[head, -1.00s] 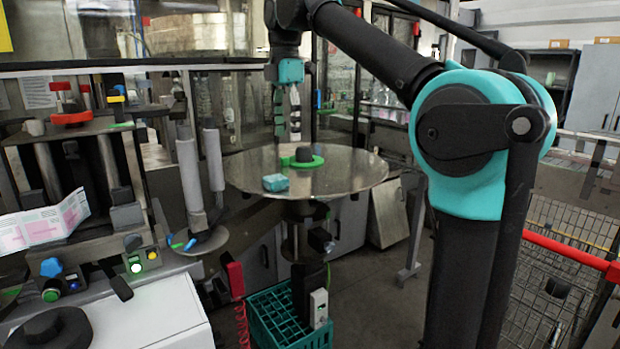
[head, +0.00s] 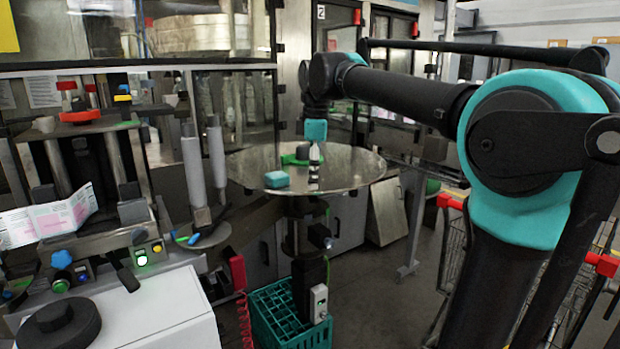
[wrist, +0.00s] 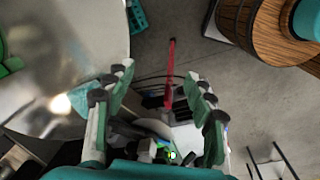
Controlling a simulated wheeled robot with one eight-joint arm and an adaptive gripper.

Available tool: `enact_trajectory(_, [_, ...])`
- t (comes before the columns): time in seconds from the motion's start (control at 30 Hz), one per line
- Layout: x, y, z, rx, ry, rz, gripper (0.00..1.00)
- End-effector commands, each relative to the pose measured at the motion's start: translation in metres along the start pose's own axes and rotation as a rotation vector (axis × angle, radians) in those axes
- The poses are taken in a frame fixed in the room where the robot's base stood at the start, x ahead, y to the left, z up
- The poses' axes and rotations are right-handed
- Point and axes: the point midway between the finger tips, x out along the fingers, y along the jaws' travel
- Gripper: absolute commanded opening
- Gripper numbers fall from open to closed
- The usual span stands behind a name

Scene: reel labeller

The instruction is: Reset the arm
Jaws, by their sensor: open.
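My gripper (head: 315,165) hangs fingers down from my arm in the head view, in front of the right part of the round metal table (head: 345,177). In the wrist view my gripper (wrist: 160,85) shows its two green and grey fingers wide apart with nothing between them. The floor and part of the machine lie below it. A teal block (head: 276,179) lies on the round table, left of my gripper. It also shows beside the left finger in the wrist view (wrist: 75,100). A green ring with a dark knob (head: 297,156) sits at the table's centre, partly behind my gripper.
A teal crate (head: 290,318) stands on the floor under the round table. The labelling machine with a pink and white label strip (head: 50,219) is at left. A white cabinet (head: 165,315) is in front of it. A wire cart (head: 455,255) is at right, partly behind my arm.

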Motion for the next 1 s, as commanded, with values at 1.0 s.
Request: enact_trajectory(1.0, [0.325, -0.219, 0.195, 1.566, 0.189, 0.245, 0.54])
